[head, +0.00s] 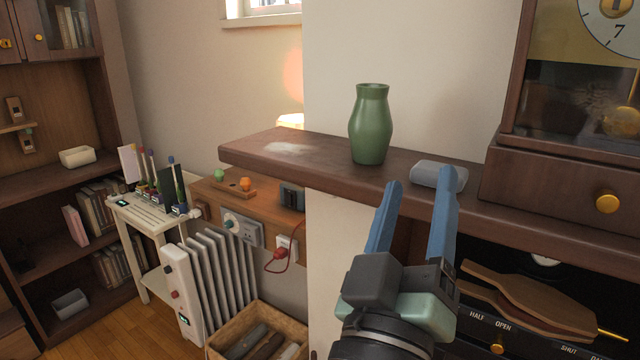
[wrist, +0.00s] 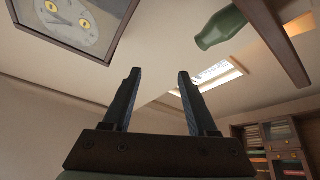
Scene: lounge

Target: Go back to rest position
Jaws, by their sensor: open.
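My gripper (head: 420,190) has two blue fingers and is open, with nothing between them. In the head view it is in front of the dark wooden mantel shelf, pointing up, its fingertips overlapping the shelf's front edge in the picture. In the wrist view the gripper (wrist: 156,78) also shows spread fingers with empty air between them. A green vase (head: 370,125) stands upright on the shelf, left of the fingertips; it also shows in the wrist view (wrist: 222,28). A small grey block-like object (head: 428,174) lies on the shelf, partly hidden behind a finger.
The mantel shelf (head: 275,152) crosses close by. A wooden clock (head: 560,170) stands at its right end. Below left are a white radiator (head: 215,270), a wooden crate (head: 245,318) and a small white table (head: 145,212). A bookcase (head: 60,190) stands at far left.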

